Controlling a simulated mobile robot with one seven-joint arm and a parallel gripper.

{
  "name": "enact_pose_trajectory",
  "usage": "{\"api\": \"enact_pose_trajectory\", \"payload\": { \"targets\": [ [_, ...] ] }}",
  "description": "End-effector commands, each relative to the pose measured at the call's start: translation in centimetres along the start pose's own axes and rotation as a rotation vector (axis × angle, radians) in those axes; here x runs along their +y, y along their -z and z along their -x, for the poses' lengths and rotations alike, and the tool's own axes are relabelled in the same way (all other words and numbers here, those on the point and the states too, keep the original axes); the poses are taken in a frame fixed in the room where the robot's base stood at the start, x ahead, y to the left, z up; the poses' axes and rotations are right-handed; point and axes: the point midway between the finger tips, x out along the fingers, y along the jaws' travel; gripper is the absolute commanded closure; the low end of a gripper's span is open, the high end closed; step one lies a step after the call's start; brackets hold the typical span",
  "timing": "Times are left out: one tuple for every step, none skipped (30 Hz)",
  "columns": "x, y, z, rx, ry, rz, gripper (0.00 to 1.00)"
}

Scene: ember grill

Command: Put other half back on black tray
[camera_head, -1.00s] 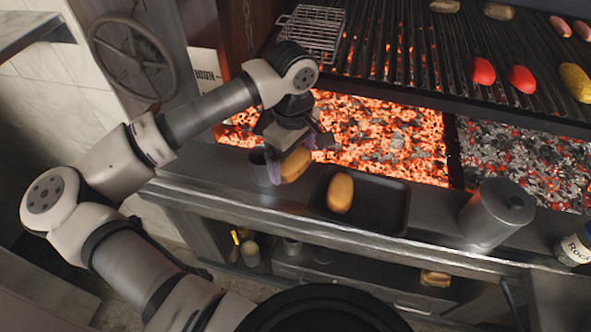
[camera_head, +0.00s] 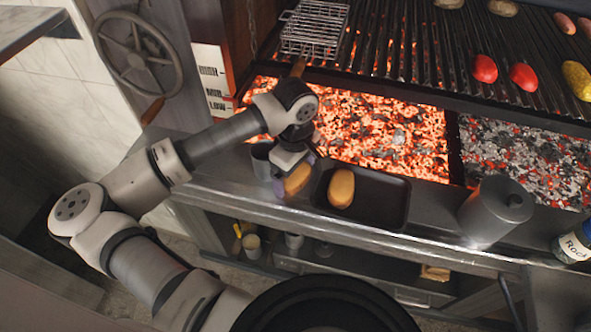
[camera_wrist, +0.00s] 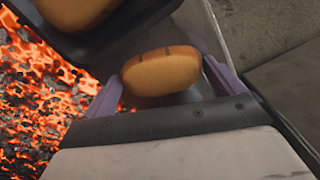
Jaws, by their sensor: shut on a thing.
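My gripper (camera_head: 292,184) is shut on a golden-brown bread half (camera_head: 297,180). In the wrist view the same half (camera_wrist: 162,71) sits between the two purple fingers and shows a few dark marks. The black tray (camera_head: 383,200) lies on the metal ledge just right of my gripper. Another golden-brown half (camera_head: 341,188) rests in the left part of the tray. The tray (camera_wrist: 112,48) and the half in it (camera_wrist: 75,12) also show at the upper left of the wrist view. The held half is beside the tray's left edge; its exact height is hard to tell.
A metal cup (camera_head: 262,160) stands close behind my gripper on the left. A lidded metal canister (camera_head: 495,211) stands right of the tray. Glowing coals (camera_head: 385,135) lie behind the ledge, below the grill grate (camera_head: 400,50). The tray's right side is free.

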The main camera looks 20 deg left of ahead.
Motion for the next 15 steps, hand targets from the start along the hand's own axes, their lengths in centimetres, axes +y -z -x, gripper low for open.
{"api": "enact_pose_trajectory", "payload": {
  "targets": [
    [0.0,0.0,-0.1,0.001,0.0,0.0,0.04],
    [0.0,0.0,0.0,0.0,0.0,0.0,0.0],
    [0.0,0.0,0.0,0.0,0.0,0.0,0.0],
    [0.0,0.0,0.0,0.0,0.0,0.0,0.0],
    [0.0,0.0,0.0,0.0,0.0,0.0,0.0],
    [0.0,0.0,0.0,0.0,0.0,0.0,0.0],
    [0.0,0.0,0.0,0.0,0.0,0.0,0.0],
    [0.0,0.0,0.0,0.0,0.0,0.0,0.0],
    [0.0,0.0,0.1,0.0,0.0,0.0,0.0],
    [0.0,0.0,0.2,0.0,0.0,0.0,0.0],
    [0.0,0.0,0.3,0.0,0.0,0.0,0.0],
    [0.0,0.0,0.5,-0.001,0.0,0.0,0.0],
    [0.0,0.0,0.7,-0.001,-0.001,0.0,0.0],
    [0.1,0.1,0.8,0.003,-0.002,0.0,0.0],
    [0.1,0.1,1.4,0.005,-0.002,0.0,0.0]
  ]
}}
